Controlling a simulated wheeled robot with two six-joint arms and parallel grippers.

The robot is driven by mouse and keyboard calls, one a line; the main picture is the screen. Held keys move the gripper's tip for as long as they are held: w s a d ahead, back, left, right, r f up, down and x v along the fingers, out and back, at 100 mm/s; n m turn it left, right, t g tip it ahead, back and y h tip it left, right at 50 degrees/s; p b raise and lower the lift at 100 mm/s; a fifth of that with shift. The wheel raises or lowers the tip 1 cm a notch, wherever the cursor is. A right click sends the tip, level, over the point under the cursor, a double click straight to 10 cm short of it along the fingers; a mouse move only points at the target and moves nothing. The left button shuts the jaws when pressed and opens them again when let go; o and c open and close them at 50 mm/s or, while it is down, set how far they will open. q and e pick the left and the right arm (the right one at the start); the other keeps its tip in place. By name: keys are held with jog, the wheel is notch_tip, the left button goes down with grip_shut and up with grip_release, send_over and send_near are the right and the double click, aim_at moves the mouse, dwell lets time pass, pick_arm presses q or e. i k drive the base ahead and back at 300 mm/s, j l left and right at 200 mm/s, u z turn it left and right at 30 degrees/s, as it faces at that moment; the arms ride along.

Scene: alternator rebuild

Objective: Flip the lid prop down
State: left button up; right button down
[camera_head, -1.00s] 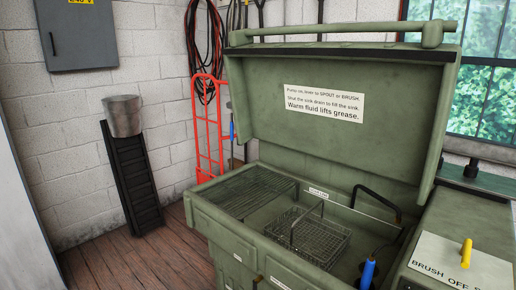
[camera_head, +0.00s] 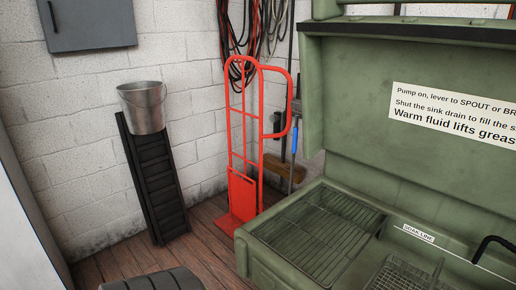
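The green parts washer's lid (camera_head: 395,85) stands raised at the right, cut off by the right edge. Its sink rim (camera_head: 262,262) is below. A thin upright rod with a blue grip (camera_head: 294,141) shows just left of the lid, between it and the red hand truck. It may be the lid prop, but I cannot tell for sure, and its lower end is hard to make out. Neither of my grippers is in view.
A red hand truck (camera_head: 242,190) leans by the wall. A broom head (camera_head: 286,172) is behind it. A metal bucket (camera_head: 143,107) sits on a black ramp (camera_head: 158,185). A wire rack (camera_head: 322,232) lies in the sink. A dark ribbed thing (camera_head: 155,281) shows at the bottom. Wooden floor between is clear.

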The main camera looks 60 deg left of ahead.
aim_at(296, 128)
jog(key=j+u, duration=0.1)
jog(key=j, duration=0.55)
jog(key=i+j+u, duration=0.1)
jog(key=j, duration=0.5)
jog(key=i+j, duration=0.1)
jog(key=j, duration=0.5)
jog(key=i+j+u, duration=0.15)
jog(key=j, duration=0.45)
jog(key=k+j, duration=0.05)
